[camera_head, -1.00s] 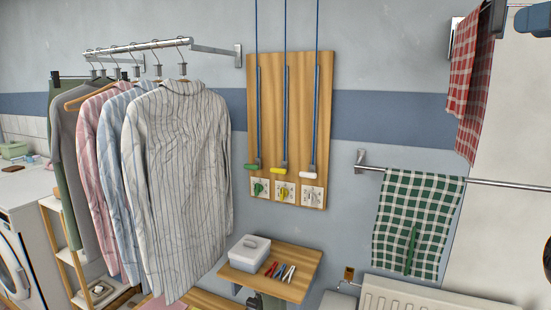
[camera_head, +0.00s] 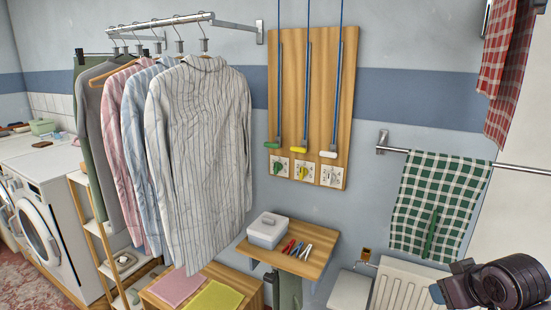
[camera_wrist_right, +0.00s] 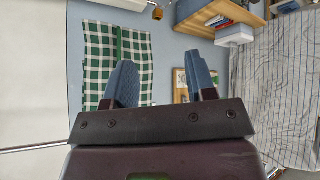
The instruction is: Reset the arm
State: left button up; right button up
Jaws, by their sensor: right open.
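My right arm comes in at the lower right of the head view, with dark, rounded links. Its gripper (camera_head: 440,291) shows there as small blue-grey parts, below the towel rail and in front of the radiator. In the right wrist view the two blue finger pads of the right gripper (camera_wrist_right: 163,78) stand wide apart with nothing between them. The green checked towel (camera_wrist_right: 135,60) shows behind and to the left of the fingers in that view. My left gripper is not in view.
Striped shirts (camera_head: 200,150) hang on a rail at left. A wooden board (camera_head: 312,110) with pull cords is on the wall. A small shelf (camera_head: 310,265) holds a grey box (camera_head: 267,230) and pegs. A white radiator (camera_head: 405,287), green towel (camera_head: 440,205) and red towel (camera_head: 508,75) are at right.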

jog(key=s+a+f+g, duration=0.1)
jog(key=s+a+f, duration=0.2)
jog(key=s+f, duration=0.35)
jog(key=s+a+f+m+g, duration=0.15)
jog(key=s+a+f, duration=0.25)
jog(key=s, duration=0.5)
jog(key=s+a+f+g, duration=0.25)
jog(key=s+f, duration=0.25)
jog(key=s, duration=0.3)
jog(key=w+f+n+t, duration=0.1)
jog(key=w+f+t, duration=0.6)
jog(key=f, duration=0.3)
jog(key=shift+w+a+t, duration=0.2)
jog(key=shift+a+t, duration=0.15)
jog(key=shift+t, duration=0.55)
jog(key=shift+d, duration=0.1)
